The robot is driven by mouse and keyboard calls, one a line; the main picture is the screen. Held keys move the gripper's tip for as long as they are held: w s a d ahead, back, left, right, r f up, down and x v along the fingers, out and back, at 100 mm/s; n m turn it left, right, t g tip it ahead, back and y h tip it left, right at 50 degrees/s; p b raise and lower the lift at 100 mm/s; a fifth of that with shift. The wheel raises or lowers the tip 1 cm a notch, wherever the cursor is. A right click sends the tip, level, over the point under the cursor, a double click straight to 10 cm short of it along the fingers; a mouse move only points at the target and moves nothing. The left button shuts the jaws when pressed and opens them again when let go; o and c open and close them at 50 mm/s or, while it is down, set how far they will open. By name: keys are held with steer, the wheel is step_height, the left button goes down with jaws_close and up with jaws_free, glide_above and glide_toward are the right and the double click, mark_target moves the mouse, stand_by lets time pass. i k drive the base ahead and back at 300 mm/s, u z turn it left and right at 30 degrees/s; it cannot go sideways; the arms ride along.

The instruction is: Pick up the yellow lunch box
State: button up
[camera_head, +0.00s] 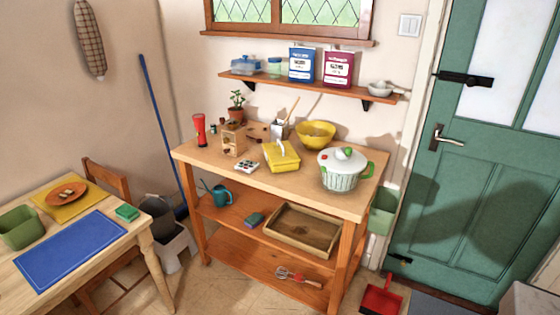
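The yellow lunch box (282,156) sits on the top of the wooden bench (304,187), near the middle, in the head view. It is a low box with what looks like a handle on its lid, and it appears closed. My gripper is not in the head view, so I cannot see where it is relative to the box.
A white pot (338,172) stands right of the box and a yellow bowl (316,134) behind it. A wooden box (234,140) and red torch-like object (199,130) stand left. A small spotted item (246,166) lies front left. A shelf (310,85) hangs above.

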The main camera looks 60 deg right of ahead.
mark_target(281, 156)
steer(key=z, duration=0.05)
steer(key=i, duration=1)
steer(key=u, duration=0.15)
steer(key=k, duration=0.9)
steer(key=z, duration=0.15)
steer(key=i, duration=0.65)
